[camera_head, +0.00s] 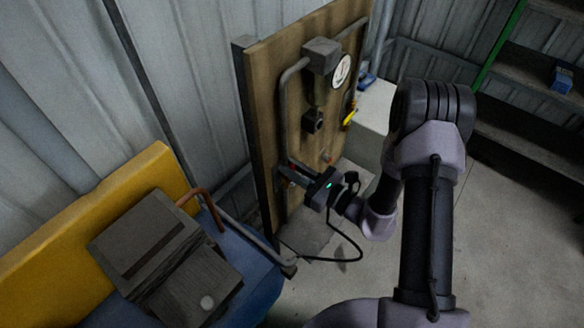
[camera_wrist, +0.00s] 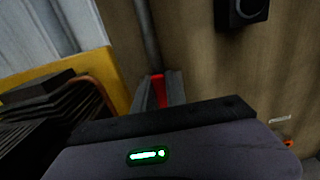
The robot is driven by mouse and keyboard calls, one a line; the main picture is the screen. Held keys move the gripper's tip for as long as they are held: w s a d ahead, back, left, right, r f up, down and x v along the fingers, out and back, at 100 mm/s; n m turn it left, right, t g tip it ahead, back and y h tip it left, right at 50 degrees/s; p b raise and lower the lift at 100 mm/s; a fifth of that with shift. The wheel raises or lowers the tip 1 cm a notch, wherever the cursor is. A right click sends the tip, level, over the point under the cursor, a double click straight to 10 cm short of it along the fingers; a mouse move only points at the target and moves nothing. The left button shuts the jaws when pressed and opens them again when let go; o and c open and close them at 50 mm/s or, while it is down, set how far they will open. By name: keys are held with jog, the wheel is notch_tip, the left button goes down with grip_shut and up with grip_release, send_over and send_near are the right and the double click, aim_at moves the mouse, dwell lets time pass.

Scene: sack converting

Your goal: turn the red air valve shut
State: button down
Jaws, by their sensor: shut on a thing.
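The red air valve shows as a narrow red handle (camera_wrist: 158,90) between my fingers in the wrist view, just below the end of the visible grey pipe (camera_wrist: 148,38). My gripper (camera_head: 292,172) is at the lower left of the upright wooden board (camera_head: 268,110) in the head view, its fingers closed on the red handle. In the wrist view, the fingers of my gripper (camera_wrist: 160,82) sit on both sides of the handle. The valve body is mostly hidden by my gripper, and I cannot tell the handle's exact angle.
A round white gauge (camera_head: 341,72), a grey box (camera_head: 321,55) and a yellow handle (camera_head: 350,117) are on the board. Shelves (camera_head: 530,120) stand at right. Floor is clear right of my arm.

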jog(key=shift+d, duration=0.1)
dwell(0.6)
jog(key=shift+w+d+m+p, duration=0.15)
jog(key=shift+w+m+p, duration=0.15)
jog(key=shift+m, duration=0.25)
jog(key=shift+w+d+m+p, duration=0.15)
jog(key=shift+m+p, duration=0.25)
jog(key=shift+m, duration=0.15)
jog(key=w+m, duration=0.1)
jog(key=m, duration=0.1)
jog(key=w+d+f+m+p, duration=0.1)
jog(key=m, duration=0.1)
jog(key=w+d+f+m+p, duration=0.1)
jog(key=m, duration=0.2)
jog(key=shift+d+f, duration=0.15)
jog(key=shift+f, duration=0.05)
jog(key=m, duration=0.1)
jog(key=f+m, duration=0.1)
jog(key=m, duration=0.1)
jog(key=w+f+m, duration=0.1)
jog(key=shift+d+f+m, duration=0.15)
jog(key=shift+d+m, duration=0.25)
jog(key=shift+w+d+f+m+b, duration=0.15)
jog(key=shift+f+m, duration=0.4)
jog(key=shift+m, duration=0.45)
jog(key=shift+f+m+b, duration=0.15)
jog(key=shift+f+m, duration=0.4)
jog(key=shift+m, duration=0.45)
